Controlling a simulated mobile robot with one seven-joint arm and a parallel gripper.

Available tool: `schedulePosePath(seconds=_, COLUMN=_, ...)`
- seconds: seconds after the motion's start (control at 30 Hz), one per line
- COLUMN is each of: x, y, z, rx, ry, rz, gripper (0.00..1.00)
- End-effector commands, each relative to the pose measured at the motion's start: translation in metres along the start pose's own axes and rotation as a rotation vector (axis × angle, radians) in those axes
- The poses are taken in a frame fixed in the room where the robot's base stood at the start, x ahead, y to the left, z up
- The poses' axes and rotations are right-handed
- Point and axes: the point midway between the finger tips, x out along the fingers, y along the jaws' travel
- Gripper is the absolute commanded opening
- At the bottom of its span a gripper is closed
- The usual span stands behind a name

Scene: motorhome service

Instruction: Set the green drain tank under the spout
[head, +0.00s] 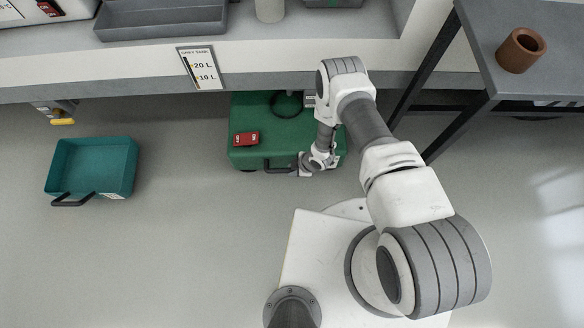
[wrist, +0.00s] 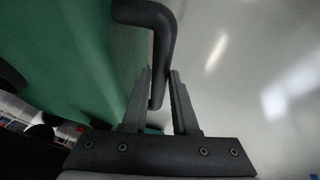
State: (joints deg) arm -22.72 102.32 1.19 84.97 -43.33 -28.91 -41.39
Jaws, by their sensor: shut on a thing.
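The green tank (head: 240,155) is on the floor under the counter edge, at the centre of the head view. It has a red label block and a dark round ring on top, and a black handle (head: 277,169) at its front. In the wrist view, the green wall (wrist: 75,55) fills the left side. My gripper (head: 300,165) is shut on the handle, with one finger on each side of the bar in the wrist view (wrist: 160,75). A grey fitting with a yellow end (head: 62,120), possibly the spout, hangs under the counter at the far left.
A teal open bin (head: 93,140) with a black handle sits on the floor at left, just in front of the yellow-ended fitting. A dark-legged table (head: 540,85) with a brown cup (head: 521,50) stands at right. Floor between bin and tank is clear.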

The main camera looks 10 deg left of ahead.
Motion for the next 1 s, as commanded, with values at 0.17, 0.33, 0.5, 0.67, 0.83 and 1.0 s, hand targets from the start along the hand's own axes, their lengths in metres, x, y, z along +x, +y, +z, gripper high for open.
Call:
schedulePosePath(seconds=0.17, x=-0.0003, y=0.0005, z=0.0014, rx=0.000, ry=-0.002, rz=0.001, gripper=0.00)
schedulePosePath(seconds=0.33, x=-0.0005, y=0.0004, z=0.0014, rx=0.000, ry=-0.002, rz=0.001, gripper=0.00)
schedulePosePath(seconds=0.5, x=-0.0005, y=0.0004, z=0.0014, rx=0.000, ry=-0.002, rz=0.001, gripper=0.00)
schedulePosePath(seconds=0.67, x=-0.0004, y=0.0004, z=0.0013, rx=0.000, ry=-0.002, rz=0.001, gripper=0.33)
schedulePosePath(seconds=0.83, x=-0.0003, y=0.0001, z=0.0008, rx=0.000, ry=-0.001, rz=0.001, gripper=0.57)
schedulePosePath(seconds=1.0, x=-0.0003, y=-0.0001, z=0.0005, rx=0.000, ry=-0.001, rz=0.000, gripper=0.57)
